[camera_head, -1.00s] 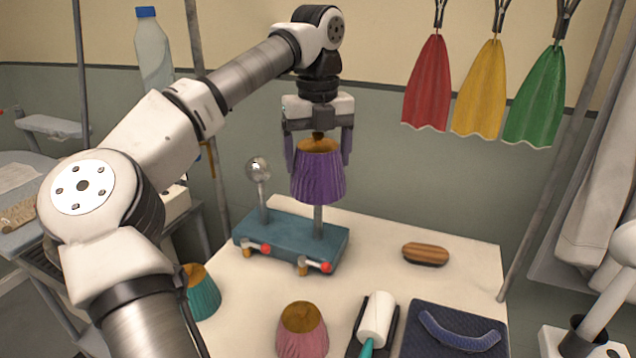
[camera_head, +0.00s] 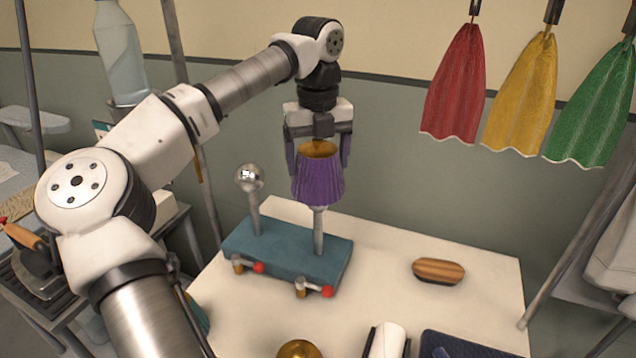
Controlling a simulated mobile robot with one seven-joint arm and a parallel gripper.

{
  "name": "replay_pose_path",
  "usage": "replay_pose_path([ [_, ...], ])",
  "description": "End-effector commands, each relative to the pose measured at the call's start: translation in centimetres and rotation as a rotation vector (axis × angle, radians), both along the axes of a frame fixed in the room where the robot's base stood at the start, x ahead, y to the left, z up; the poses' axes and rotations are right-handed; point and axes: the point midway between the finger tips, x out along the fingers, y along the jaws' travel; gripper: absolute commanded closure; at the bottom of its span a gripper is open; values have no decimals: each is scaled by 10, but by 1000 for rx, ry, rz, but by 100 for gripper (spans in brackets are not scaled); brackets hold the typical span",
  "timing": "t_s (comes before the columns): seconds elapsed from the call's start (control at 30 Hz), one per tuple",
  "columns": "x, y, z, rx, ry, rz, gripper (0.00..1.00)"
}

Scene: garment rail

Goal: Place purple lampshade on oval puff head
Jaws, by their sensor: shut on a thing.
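The purple lampshade (camera_head: 320,184) is a pleated fabric cone with a golden inner top. My gripper (camera_head: 318,160) is shut on it, with one finger at each side, and holds it upright. The lampshade is over the right-hand post (camera_head: 318,235) of a teal base (camera_head: 283,252) on the table. The head of that post is hidden by the lampshade, so I cannot tell whether the shade rests on it. The left post bears a bare, shiny round metal head (camera_head: 249,178).
Two red-tipped levers (camera_head: 258,267) are at the base's front. A wooden brush (camera_head: 438,271) lies on the white table (camera_head: 390,295) to the right. A white roller (camera_head: 386,341) and dark mat (camera_head: 465,346) are at the front. Red, yellow and green cloths (camera_head: 455,85) hang at upper right.

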Motion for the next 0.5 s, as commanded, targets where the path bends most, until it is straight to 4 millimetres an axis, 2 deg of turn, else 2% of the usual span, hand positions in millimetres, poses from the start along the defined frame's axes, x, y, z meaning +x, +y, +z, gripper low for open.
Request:
replay_pose_path([
  [0.5,0,0,-52,-1,0,-2,42],
])
